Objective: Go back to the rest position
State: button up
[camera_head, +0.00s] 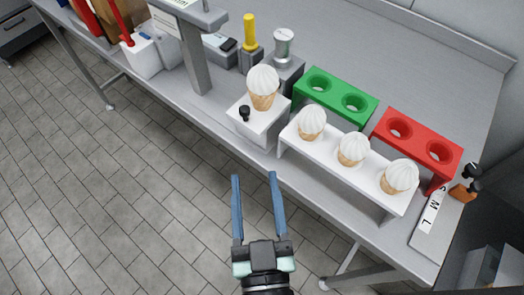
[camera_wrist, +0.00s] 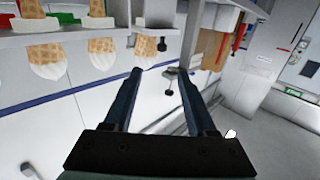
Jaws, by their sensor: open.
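My gripper (camera_head: 255,182) is open and empty. In the head view its two blue fingers point up the picture towards the table (camera_head: 221,133), over the floor in front of the table's edge. In the wrist view the gripper (camera_wrist: 161,73) shows two dark fingers spread apart, with nothing between them. Three ice cream cones stand in a white holder: a left one (camera_head: 312,122), a middle one (camera_head: 353,149) and a right one (camera_head: 399,176). A further cone (camera_head: 263,87) stands in a white block (camera_head: 257,122). The fingers touch none of them.
Behind the white holder stand an empty green holder (camera_head: 335,97) and an empty red holder (camera_head: 417,144). A grey post (camera_head: 197,65) rises at the table's left part. The tiled floor (camera_head: 110,190) at left is clear.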

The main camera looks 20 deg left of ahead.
jog(key=w+r+m+t+h+p, duration=0.1)
jog(key=w+r+t+p, duration=0.15)
jog(key=r, duration=0.55)
jog(key=w+a+r+m+t+p, duration=0.1)
jog(key=w+r, duration=0.3)
jog(key=r, duration=0.4)
jog(key=w+r+m+t+h+p, duration=0.15)
jog(key=w+r, duration=0.25)
jog(key=r, duration=0.4)
jog(key=s+d+r+t+h+p, duration=0.1)
jog(key=d+r+t+h+p, duration=0.1)
jog(key=r, duration=1.3)
jog(key=s+d+r+m+t+h+p, duration=0.1)
jog(key=d+r, duration=0.5)
jog(key=r, duration=1)
jog(key=s+t+h+p, duration=0.1)
jog(key=t+h, duration=0.1)
jog(key=t, duration=0.1)
jog(key=shift+d, duration=0.25)
jog(key=shift+o, duration=0.3)
jog(key=shift+m, duration=0.25)
